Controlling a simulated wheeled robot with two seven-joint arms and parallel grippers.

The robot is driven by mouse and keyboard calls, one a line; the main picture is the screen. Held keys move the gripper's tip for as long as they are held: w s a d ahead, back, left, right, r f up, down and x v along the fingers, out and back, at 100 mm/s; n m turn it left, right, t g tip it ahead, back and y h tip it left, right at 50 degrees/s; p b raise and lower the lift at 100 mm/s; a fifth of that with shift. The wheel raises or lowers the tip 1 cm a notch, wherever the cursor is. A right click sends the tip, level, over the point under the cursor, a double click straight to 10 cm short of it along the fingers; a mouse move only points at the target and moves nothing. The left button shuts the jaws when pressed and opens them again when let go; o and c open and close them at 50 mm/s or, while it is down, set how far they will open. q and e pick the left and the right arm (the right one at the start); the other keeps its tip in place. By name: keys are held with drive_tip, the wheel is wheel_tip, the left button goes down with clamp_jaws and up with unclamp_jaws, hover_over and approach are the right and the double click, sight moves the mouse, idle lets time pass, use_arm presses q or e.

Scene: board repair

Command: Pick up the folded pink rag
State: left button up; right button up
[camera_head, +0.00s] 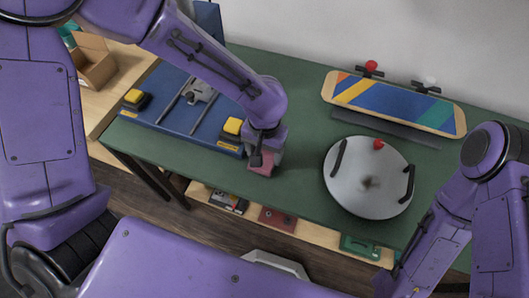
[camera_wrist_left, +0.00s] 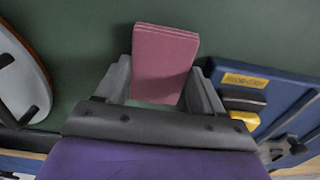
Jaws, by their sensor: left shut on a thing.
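The folded pink rag (camera_wrist_left: 164,62) is a flat, layered block held upright between the two fingers of my left gripper (camera_wrist_left: 160,90) in the left wrist view. In the head view my left gripper (camera_head: 262,160) points down at the front edge of the green table, with the rag (camera_head: 263,170) showing below and around its fingers. The gripper is shut on the rag. I cannot tell whether the rag touches the table. My right arm comes in at the lower right, and its gripper is out of sight.
The blue fixture (camera_head: 170,110) with yellow-topped clamps lies just left of the rag. A round grey plate (camera_head: 368,195) with black handles lies to the right. A striped skateboard deck (camera_head: 392,102) is at the back. A lower shelf (camera_head: 322,233) holds several small items.

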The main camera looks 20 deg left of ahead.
use_arm(q)
drive_tip(key=s+d+r+p, duration=0.3)
drive_tip(key=s+r+p, duration=0.1)
drive_tip(key=s+r, duration=0.8)
drive_tip(key=shift+s, duration=0.9)
